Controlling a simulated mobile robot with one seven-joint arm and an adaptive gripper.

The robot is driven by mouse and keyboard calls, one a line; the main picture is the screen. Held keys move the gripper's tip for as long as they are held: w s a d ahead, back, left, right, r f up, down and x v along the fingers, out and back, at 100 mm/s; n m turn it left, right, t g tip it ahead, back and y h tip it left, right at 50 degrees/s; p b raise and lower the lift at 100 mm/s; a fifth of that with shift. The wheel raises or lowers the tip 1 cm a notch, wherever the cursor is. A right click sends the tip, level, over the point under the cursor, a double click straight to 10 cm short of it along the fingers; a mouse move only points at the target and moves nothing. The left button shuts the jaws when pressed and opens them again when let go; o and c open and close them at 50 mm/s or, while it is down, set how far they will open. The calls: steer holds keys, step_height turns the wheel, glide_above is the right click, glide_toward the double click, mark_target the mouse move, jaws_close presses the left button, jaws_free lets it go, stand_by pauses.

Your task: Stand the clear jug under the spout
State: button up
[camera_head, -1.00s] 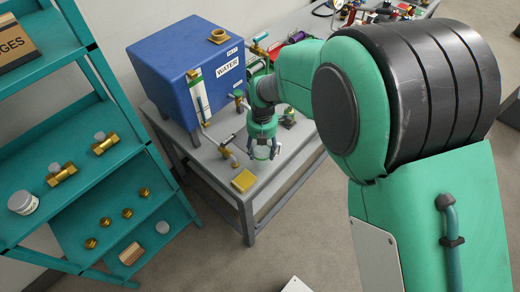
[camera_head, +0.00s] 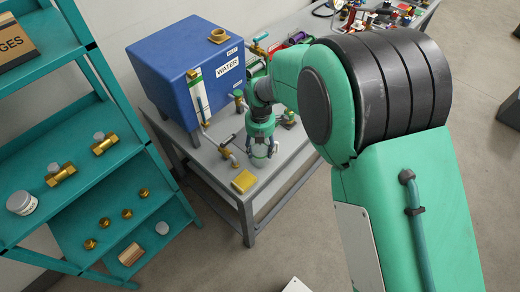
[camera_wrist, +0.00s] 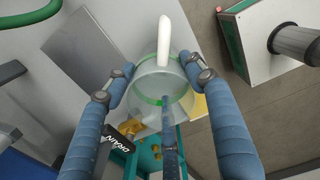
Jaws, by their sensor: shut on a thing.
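The clear jug (camera_wrist: 150,84) has a green rim band and a white handle (camera_wrist: 164,42). My gripper (camera_wrist: 160,76) is shut on it, with blue fingers around its sides. In the head view my gripper (camera_head: 261,146) points down over the grey table, with the jug (camera_head: 259,162) below it, partly covered by the fingers. I cannot tell if the jug's base touches the table. A brass drain valve and spout (camera_head: 228,153) with a dark handle stands just left of the jug. The wrist view shows its black DRAIN tag (camera_wrist: 122,141) and brass body (camera_wrist: 130,127); its outlet is not clear.
A blue WATER tank (camera_head: 165,75) stands behind on the grey table (camera_head: 262,186). A yellow block (camera_head: 243,181) lies near the table's front corner, close to the jug. A teal shelf (camera_head: 75,140) with brass fittings is at left. Red and purple parts crowd the back.

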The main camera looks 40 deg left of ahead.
steer(key=shift+f, duration=0.25)
steer(key=shift+f, duration=0.15)
steer(key=o, duration=1.1)
steer(key=shift+o, duration=0.2)
steer(key=shift+f, duration=0.1)
step_height(320, 180, up, 14)
steer(key=p, duration=0.1)
steer(key=shift+w+p, duration=0.15)
steer(key=shift+p, duration=0.15)
steer(key=shift+a, duration=0.15)
stand_by(0.4)
